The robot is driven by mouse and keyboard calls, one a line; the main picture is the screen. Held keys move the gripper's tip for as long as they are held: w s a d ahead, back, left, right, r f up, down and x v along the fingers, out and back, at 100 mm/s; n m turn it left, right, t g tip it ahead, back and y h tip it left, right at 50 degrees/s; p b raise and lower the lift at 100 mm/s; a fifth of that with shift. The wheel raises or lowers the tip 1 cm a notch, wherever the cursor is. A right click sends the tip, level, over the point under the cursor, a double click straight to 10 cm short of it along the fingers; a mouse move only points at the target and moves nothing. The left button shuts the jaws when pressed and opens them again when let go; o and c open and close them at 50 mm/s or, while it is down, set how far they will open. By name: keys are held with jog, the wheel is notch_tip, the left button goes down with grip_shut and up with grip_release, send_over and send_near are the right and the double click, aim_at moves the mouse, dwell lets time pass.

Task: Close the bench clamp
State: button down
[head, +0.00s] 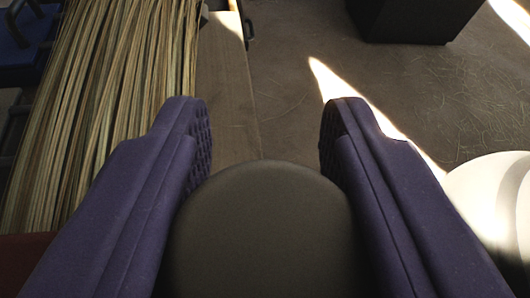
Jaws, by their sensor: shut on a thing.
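My gripper (266,130) reaches forward with its two purple fingers on either side of a rounded, dark grey-brown piece (265,230). The piece fills the space between the fingers and its sides meet their inner faces; the fingertips extend past it. I cannot tell whether this piece is part of the bench clamp. No other part of the clamp can be made out. A bundle of long straw (115,90) lies to the left of the gripper, its lower part behind the left finger.
A pale wooden board (225,85) runs beside the straw. A dark box (412,18) stands on the floor (300,60) at the top right. A white rounded thing (490,200) is close to the right finger. Blue things (20,40) sit at the top left.

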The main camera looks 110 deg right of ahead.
jog(key=shift+s+f, duration=0.1)
jog(key=shift+f, duration=0.05)
jog(key=c, duration=0.7)
grip_release()
jog(key=shift+a, duration=0.1)
jog(key=shift+w+a+r, duration=0.2)
jog(key=shift+a+r, duration=0.05)
jog(key=shift+a, duration=0.05)
jog(key=p+v, duration=0.3)
jog(key=v, duration=0.4)
jog(key=shift+s+f, duration=0.1)
